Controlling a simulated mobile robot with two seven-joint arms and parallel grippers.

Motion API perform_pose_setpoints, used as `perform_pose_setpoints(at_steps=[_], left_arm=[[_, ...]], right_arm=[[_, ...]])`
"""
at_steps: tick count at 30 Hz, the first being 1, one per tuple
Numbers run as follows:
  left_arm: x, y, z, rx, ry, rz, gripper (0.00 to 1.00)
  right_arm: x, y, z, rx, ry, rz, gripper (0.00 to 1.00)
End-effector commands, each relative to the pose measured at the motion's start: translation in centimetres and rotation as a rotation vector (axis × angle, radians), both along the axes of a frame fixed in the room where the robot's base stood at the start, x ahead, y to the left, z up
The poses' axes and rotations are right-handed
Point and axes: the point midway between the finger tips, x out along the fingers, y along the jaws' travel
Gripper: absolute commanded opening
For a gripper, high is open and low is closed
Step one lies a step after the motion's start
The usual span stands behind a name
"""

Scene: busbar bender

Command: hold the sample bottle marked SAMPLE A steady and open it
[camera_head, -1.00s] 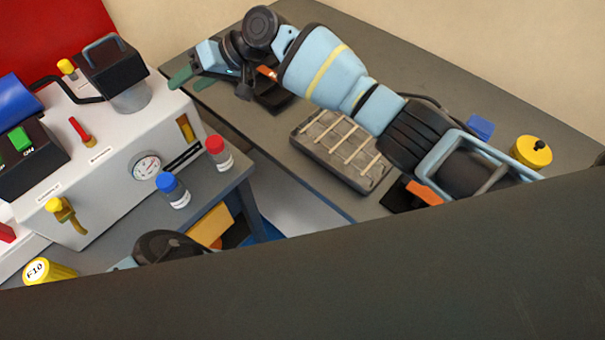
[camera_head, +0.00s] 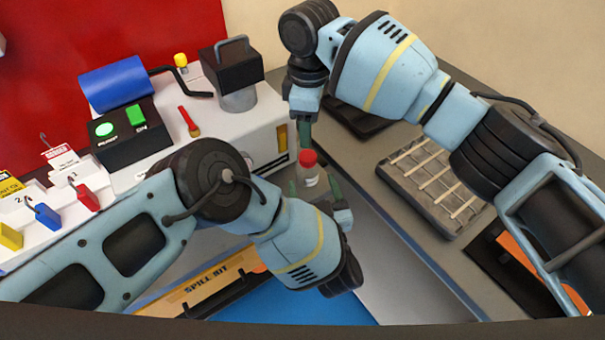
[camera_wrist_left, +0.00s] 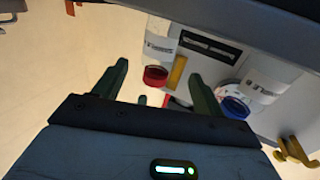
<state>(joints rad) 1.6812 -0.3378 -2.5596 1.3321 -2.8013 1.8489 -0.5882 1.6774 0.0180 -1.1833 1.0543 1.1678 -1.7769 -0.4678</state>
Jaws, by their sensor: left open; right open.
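A small clear bottle with a red cap (camera_head: 308,168) stands at the bench edge, upright. In the left wrist view the red-capped bottle (camera_wrist_left: 158,52) shows upside down between my left fingertips, and a blue-capped bottle (camera_wrist_left: 253,90) is to its right. Their labels are too small to read, so I cannot tell which is SAMPLE A. My left gripper (camera_head: 314,190) is open, its green fingers on either side of the red-capped bottle's body; contact is not clear. My right gripper (camera_head: 304,138) is open just above the red cap. My left arm hides the blue-capped bottle in the head view.
The white machine (camera_head: 265,135) with levers and buttons stands behind the bottle. A grey tray with rods (camera_head: 432,185) lies on the right bench. A yellow SPILL KIT case (camera_head: 200,290) is below my left arm. A gap separates the benches.

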Motion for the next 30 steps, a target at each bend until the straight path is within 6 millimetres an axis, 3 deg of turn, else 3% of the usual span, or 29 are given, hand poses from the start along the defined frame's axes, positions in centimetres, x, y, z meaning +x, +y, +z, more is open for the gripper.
perform_pose_setpoints(at_steps=[5,18,30], left_arm=[[0.8,0.2,0.0,0.0,0.001,0.003,0.71],[6.4,1.6,0.0,0.0,0.002,0.003,0.71],[7.5,1.8,-0.1,0.0,0.003,0.001,0.71]], right_arm=[[0.0,0.0,0.0,0.002,0.001,-0.002,0.52],[0.0,0.1,0.0,0.004,0.0,-0.002,0.52],[0.0,0.1,0.0,0.004,0.0,-0.002,0.52]])
